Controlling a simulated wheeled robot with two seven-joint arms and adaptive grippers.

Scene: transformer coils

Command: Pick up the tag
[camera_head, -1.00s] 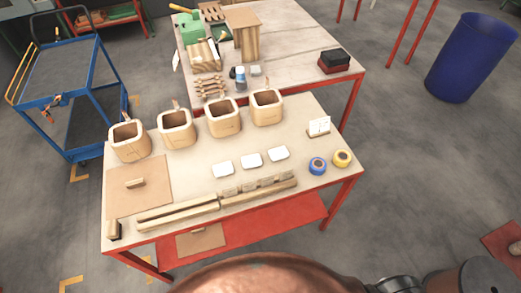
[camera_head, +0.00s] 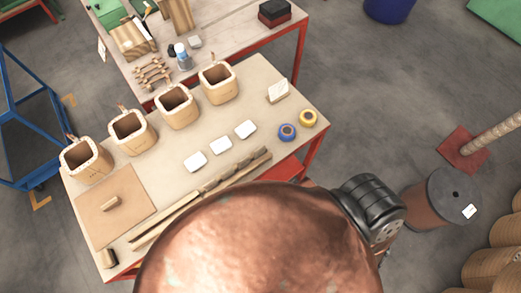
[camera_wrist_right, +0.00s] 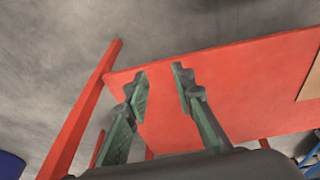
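Three small white tag-like pieces, left (camera_head: 195,161), middle (camera_head: 220,145) and right (camera_head: 245,129), lie in a slanting row on the near table (camera_head: 180,200). A white card (camera_head: 278,90) leans in a small wooden holder near the table's far right. A white label (camera_head: 469,211) is on top of a dark spool (camera_head: 450,190) on the floor at right. I cannot tell which is the tag. My right gripper (camera_wrist_right: 160,76) is open and empty, its fingers apart in front of a red shelf panel (camera_wrist_right: 240,85). My left gripper is not visible.
Several wooden coil boxes line the table's back. A blue tape roll (camera_head: 287,132) and a yellow one (camera_head: 308,118) sit at its right. Wooden bars (camera_head: 170,219) lie in front. A large copper-coloured rounded shape (camera_head: 255,240) hides the table's front edge.

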